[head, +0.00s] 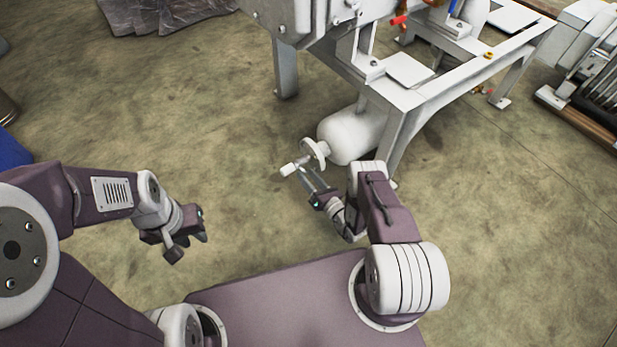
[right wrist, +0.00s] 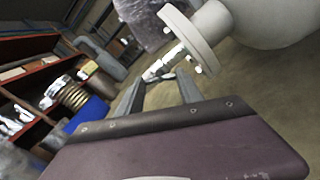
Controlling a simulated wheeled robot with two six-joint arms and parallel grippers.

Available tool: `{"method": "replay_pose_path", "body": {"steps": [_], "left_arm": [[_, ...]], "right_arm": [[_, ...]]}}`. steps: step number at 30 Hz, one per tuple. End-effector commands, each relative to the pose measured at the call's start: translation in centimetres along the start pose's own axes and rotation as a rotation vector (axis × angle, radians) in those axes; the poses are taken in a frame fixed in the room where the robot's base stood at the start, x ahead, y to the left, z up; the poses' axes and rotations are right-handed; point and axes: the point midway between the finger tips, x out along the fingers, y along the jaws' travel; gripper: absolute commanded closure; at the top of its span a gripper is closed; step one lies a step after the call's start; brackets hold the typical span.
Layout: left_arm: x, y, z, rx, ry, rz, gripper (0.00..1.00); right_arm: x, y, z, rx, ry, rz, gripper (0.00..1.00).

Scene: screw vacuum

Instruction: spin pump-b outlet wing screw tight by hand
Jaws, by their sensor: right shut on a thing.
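The white pump tank (head: 352,136) has a round flange (head: 315,153) at its left end, and a short white stub (head: 289,169) shows just left of it. In the right wrist view the flange (right wrist: 188,38) is close above the fingers. My right gripper (head: 305,174) reaches up to this spot and is shut on a small pale metal part, which looks like the wing screw (right wrist: 157,68). The fingers partly hide the screw, and its seating cannot be seen. My left gripper (head: 188,248) is open and empty above the floor, well left of the pump.
A white steel frame (head: 440,92) with legs stands over the tank, close to my right arm. Another machine (head: 585,60) is at the far right. A grey sheet (head: 165,14) lies at the back. Shelves (right wrist: 35,90) show in the right wrist view.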

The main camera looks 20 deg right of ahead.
Motion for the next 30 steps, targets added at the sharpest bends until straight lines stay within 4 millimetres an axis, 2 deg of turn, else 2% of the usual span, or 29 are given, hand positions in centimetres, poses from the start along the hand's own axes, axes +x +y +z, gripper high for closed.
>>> {"method": "replay_pose_path", "body": {"steps": [7, 8, 9, 10, 20, 25, 30], "left_arm": [[0.0, 0.0, 0.0, 0.0, 0.0, 0.0, 0.73], [0.0, 0.0, 0.0, 0.0, 0.0, 0.0, 0.73], [0.0, 0.0, 0.0, 0.0, 0.0, 0.0, 0.73], [0.0, 0.0, 0.0, 0.0, 0.0, 0.0, 0.73], [-0.4, 0.0, 0.0, 0.0, 0.0, 0.0, 0.73], [-2.8, 0.1, -0.3, 0.0, 0.0, 0.0, 0.73], [-4.3, 0.1, -0.5, 0.0, 0.0, 0.0, 0.73]], "right_arm": [[0.0, 0.0, 0.0, 0.006, 0.001, 0.0, 0.97], [0.0, 0.0, 0.0, 0.006, 0.001, 0.0, 0.48], [0.0, 0.0, 0.0, 0.006, 0.001, 0.0, 0.37], [0.0, 0.0, 0.0, 0.006, 0.001, 0.0, 0.35], [-0.5, 0.0, 0.1, 0.005, 0.001, -0.003, 0.35], [-3.9, 0.1, 0.6, 0.009, 0.001, -0.008, 0.35], [-7.4, 0.1, 0.4, 0.008, -0.001, -0.007, 0.35]]}}
